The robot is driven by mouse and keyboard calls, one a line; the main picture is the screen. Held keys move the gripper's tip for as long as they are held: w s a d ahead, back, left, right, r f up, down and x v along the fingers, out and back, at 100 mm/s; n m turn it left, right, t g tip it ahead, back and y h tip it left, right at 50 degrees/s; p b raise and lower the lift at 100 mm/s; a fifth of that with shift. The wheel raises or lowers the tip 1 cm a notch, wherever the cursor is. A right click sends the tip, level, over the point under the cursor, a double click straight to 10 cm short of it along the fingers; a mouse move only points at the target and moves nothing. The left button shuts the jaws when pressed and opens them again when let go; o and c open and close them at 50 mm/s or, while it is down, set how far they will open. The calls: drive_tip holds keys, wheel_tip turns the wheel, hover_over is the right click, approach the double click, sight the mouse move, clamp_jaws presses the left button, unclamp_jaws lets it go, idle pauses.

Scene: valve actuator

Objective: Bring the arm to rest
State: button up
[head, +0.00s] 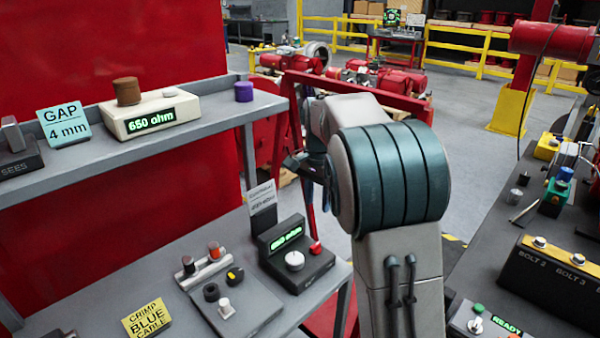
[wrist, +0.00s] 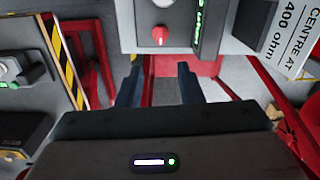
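My arm (head: 390,185) rises in the middle of the head view, its large grey-and-teal joint hiding part of what lies behind it. My gripper shows in the wrist view (wrist: 157,82) with its two dark fingers apart and nothing between them. In the head view only a dark part of the wrist end shows, left of the big joint. The gripper is above the gap by the left bench, close to a grey box with a red knob (wrist: 160,36). I see no contact with the box.
The left bench holds a black display box (head: 293,258) with a white knob, a small card, and a "CRIMP BLUE CABLE" sign (head: 146,317). A shelf (head: 190,143) above carries a 650 ohm meter (head: 150,115). The right bench (head: 490,240) holds a bolt box. Grey floor lies between.

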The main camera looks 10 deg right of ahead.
drive_tip(key=s+f+n+t, duration=0.3)
drive_tip(key=s+n, duration=0.6)
drive_tip(key=s, duration=1.9)
drive_tip(key=shift+d+n, duration=0.25)
drive_tip(key=shift+n, duration=0.15)
